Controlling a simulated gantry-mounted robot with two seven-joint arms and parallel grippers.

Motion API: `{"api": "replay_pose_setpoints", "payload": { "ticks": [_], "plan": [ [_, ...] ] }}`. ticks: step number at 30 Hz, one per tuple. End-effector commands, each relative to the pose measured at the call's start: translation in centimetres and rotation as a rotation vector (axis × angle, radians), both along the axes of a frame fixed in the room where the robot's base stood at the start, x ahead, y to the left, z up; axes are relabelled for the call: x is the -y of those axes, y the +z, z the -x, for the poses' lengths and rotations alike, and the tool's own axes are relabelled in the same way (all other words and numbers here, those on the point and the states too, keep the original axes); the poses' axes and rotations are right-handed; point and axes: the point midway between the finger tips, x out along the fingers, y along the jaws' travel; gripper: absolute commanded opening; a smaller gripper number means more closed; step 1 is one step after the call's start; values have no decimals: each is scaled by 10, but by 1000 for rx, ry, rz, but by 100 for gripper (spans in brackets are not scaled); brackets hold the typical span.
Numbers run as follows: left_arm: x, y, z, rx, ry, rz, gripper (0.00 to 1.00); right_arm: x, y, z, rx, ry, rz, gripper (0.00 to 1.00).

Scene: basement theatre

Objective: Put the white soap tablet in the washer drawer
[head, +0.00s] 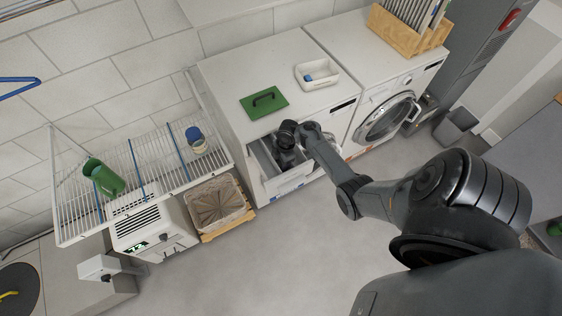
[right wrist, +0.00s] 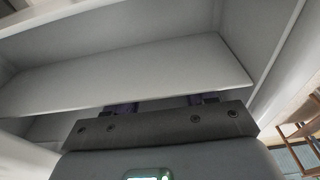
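The washer drawer (head: 287,186) is pulled out at the front of the left white machine (head: 308,80). My right gripper (head: 288,158) reaches down into the open drawer. In the right wrist view, pale grey drawer walls and a panel (right wrist: 135,75) fill the space ahead of my right gripper (right wrist: 160,104). Only the dark bases of its fingers show there; the fingertips are hidden, so I cannot tell if they are open or hold anything. I cannot see a white soap tablet in either view. My left gripper is not in view.
On the machine's top lie a green lid with a dark handle (head: 265,101) and a white tray (head: 336,82) with a small blue item. A wire rack (head: 160,157) and a lined basket (head: 243,217) stand left. A round-door machine (head: 388,70) stands right. Floor in front is clear.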

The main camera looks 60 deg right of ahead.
Motion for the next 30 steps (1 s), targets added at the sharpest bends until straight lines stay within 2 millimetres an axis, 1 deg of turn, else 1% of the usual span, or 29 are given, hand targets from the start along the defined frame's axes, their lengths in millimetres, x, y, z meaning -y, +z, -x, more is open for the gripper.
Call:
{"api": "replay_pose_setpoints", "payload": {
  "ticks": [5,11,14,18,21,24,30],
  "plan": [
    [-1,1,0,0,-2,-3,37,0,1,0,1,0,1,54],
    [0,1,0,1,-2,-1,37,1,15,-1,4,-2,-2,54],
    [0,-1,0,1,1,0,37,3,29,0,6,-3,1,54],
    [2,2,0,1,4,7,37,6,57,2,6,-3,1,54],
    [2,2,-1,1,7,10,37,8,73,3,8,-3,-2,54],
    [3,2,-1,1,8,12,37,10,87,3,7,-3,-1,54],
    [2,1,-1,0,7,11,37,13,108,6,6,-4,1,54]
  ]
}}
